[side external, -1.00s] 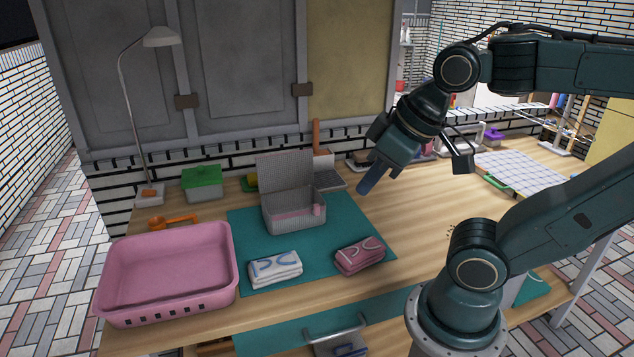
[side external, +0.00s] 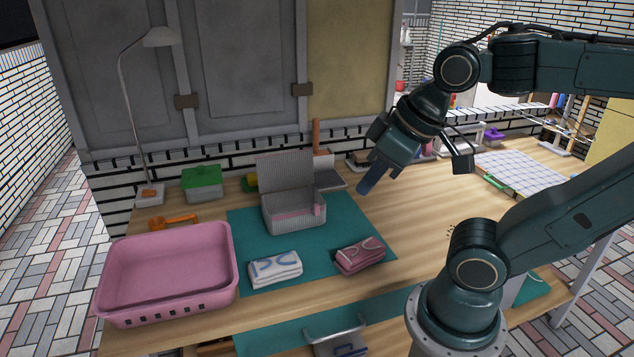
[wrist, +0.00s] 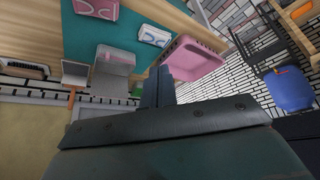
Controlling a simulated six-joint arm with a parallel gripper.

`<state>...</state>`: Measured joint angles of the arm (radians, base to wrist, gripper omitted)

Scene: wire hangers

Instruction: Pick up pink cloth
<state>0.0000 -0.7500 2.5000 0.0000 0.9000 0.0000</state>
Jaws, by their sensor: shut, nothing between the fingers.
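The pink cloth (side external: 360,255) lies folded on the right front part of the teal mat (side external: 345,222), with a pale curved pattern on top. It also shows at the top of the wrist view (wrist: 98,8). My gripper (side external: 364,188) is above the table, behind the cloth and well apart from it, pointing down and to the left. Its fingers are together and hold nothing; they also show in the wrist view (wrist: 157,82).
A white cloth with blue marks (side external: 275,268) lies left of the pink cloth. An open grey box (side external: 293,211) stands behind both. A large pink basin (side external: 168,272) is at the left front. A lamp (side external: 125,95) and green-lidded box (side external: 202,180) stand behind.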

